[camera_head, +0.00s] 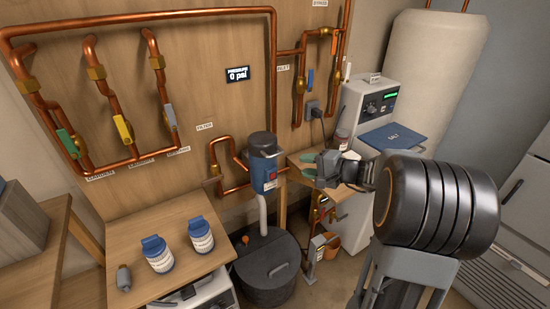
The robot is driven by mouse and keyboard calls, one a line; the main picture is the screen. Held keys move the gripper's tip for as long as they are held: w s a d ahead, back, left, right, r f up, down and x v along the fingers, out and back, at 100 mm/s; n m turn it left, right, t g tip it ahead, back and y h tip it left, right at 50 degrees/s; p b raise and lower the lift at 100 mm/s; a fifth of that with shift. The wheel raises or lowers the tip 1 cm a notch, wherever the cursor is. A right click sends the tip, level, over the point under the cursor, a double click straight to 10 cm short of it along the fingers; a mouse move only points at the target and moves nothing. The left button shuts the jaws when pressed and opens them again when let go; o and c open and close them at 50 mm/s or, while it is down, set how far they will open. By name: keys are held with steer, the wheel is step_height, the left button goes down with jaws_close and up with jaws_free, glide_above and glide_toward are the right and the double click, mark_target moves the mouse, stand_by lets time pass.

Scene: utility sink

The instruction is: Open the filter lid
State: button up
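The filter (265,177) is a blue canister with a label, fixed upright to copper pipes on the wooden wall panel in the middle of the view. Its dark rounded lid (263,143) sits on top and looks closed. My gripper (306,165) reaches in from the right, just right of the filter and a little below the lid's height. My dark arm hides part of the shelf behind.
Copper pipes with coloured valve handles (122,128) line the panel. A pressure display (237,74) reads 0 psi. Two blue-lidded jars (201,236) stand on the wooden table (130,232). A black bin (267,270) sits below the filter. A white unit with a blue salt lid (393,137) stands right.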

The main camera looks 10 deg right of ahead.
mark_target(275, 156)
steer(key=shift+m+t, duration=0.3)
steer(key=p+x, duration=0.1)
steer(key=x, duration=0.8)
steer(key=w+d+p+x, duration=0.1)
steer(key=x, duration=0.3)
steer(key=shift+w+a+f+p, duration=0.1)
steer(key=shift+p, duration=0.2)
steer(key=shift+c, duration=0.5)
jaws_close()
